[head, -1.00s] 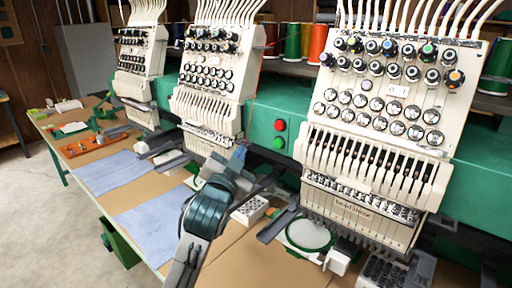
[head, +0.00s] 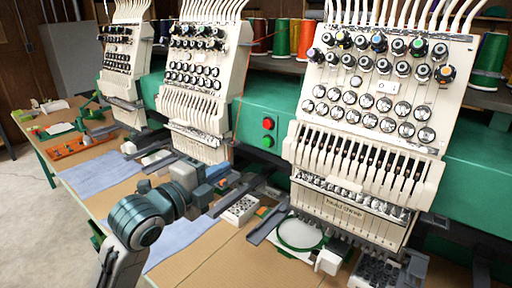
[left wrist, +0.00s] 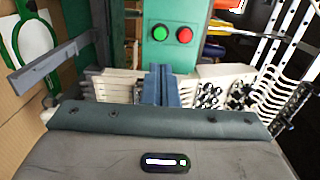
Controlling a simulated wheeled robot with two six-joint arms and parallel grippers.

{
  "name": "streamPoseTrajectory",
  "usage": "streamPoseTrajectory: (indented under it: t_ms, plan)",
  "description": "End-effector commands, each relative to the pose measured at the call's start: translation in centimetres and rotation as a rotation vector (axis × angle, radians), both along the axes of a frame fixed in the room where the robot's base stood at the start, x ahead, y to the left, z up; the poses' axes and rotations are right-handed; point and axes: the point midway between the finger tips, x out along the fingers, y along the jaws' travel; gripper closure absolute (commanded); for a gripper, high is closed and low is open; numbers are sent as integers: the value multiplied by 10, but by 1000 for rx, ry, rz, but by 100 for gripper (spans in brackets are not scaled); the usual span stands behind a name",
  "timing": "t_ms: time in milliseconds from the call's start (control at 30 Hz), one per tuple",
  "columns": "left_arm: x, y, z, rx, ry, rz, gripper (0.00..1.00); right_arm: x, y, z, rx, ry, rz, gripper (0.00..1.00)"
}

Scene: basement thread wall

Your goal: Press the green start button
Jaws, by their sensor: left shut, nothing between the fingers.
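The green start button (head: 267,142) sits below a red button (head: 267,123) on the green machine beam, between two white embroidery heads. In the left wrist view the green button (left wrist: 159,33) is left of the red one (left wrist: 185,35). My left gripper (head: 220,172) is left of and lower than the buttons in the head view, pointing right. Its blue fingers (left wrist: 162,84) are shut and empty, aimed toward the button panel. A gap shows between the fingertips and the green button. Nothing hides the button. My right gripper is not in view.
The embroidery heads (head: 365,130) flank the panel. A white perforated block (head: 240,209) and an embroidery hoop (head: 300,234) lie on the table below. Blue cloths (head: 95,172) and an orange tray (head: 82,142) are at left. Thread cones (head: 282,38) stand behind the beam.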

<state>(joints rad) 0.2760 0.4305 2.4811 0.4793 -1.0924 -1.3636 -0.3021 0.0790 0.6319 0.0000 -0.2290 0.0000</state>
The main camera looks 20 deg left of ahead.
Motion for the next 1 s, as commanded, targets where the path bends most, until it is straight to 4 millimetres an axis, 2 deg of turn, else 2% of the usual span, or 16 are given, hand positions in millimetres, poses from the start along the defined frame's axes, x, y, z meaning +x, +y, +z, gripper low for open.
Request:
streamPoseTrajectory:
  t_ms: [267, 467, 667, 1000]
  plan:
    - [4, -1, 1, -4, 0, 1, 100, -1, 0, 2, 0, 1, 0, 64]
    - [21, -7, 2, -9, 1, 1, 100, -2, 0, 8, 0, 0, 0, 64]
    - [49, -17, 2, -9, 2, 0, 100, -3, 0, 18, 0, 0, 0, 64]
    - [110, -37, 1, -5, 3, 1, 100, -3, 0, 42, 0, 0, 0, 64]
